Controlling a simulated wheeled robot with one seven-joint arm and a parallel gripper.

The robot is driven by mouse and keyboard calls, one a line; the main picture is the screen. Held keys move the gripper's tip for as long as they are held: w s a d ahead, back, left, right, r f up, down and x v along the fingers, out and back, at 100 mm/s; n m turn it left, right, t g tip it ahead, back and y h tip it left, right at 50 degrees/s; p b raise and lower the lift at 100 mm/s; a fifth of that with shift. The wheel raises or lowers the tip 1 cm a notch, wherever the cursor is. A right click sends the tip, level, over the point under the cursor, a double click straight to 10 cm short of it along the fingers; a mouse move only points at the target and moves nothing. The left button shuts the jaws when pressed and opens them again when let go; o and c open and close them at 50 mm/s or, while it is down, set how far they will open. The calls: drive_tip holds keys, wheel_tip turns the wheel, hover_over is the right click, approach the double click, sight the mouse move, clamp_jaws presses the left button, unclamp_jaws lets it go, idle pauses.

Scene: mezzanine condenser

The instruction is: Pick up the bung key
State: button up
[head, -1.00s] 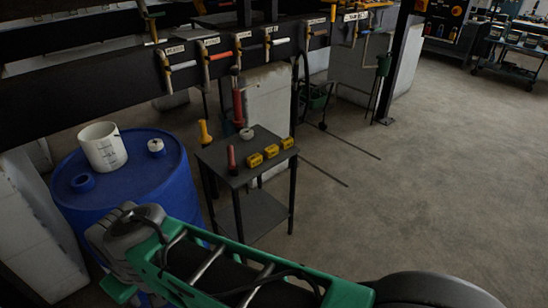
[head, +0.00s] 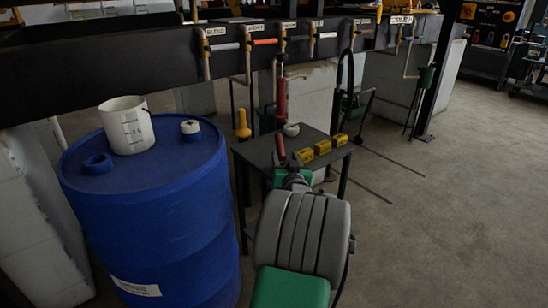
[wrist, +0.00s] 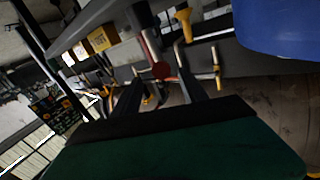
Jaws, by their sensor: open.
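A small upright red-handled piece (head: 280,148) stands on the dark side table (head: 262,150); it looks like the bung key, but I cannot be sure. My gripper is mostly hidden behind my own arm in the head view, at the table's near edge. In the wrist view my gripper (wrist: 159,72) has its two dark fingers spread, with nothing seen held between them. A red shaft with a round red end (wrist: 160,70) shows between and beyond the fingertips. I cannot tell how far off it is.
Several yellow boxes (head: 322,147) and a round white piece (head: 291,129) are on the table. A taller red piece (head: 282,100) is behind the table.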

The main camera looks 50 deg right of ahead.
sight(280, 146)
drive_tip(key=x, duration=0.6)
drive_tip(key=shift+w+b, duration=0.35)
drive_tip(key=shift+w, duration=0.1)
drive_tip(key=shift+w+d+r, duration=0.15)
drive_tip(key=shift+w+d, duration=0.05)
drive_tip(key=shift+d, duration=0.1)
drive_tip(key=shift+c, duration=0.4)
clamp_jaws()
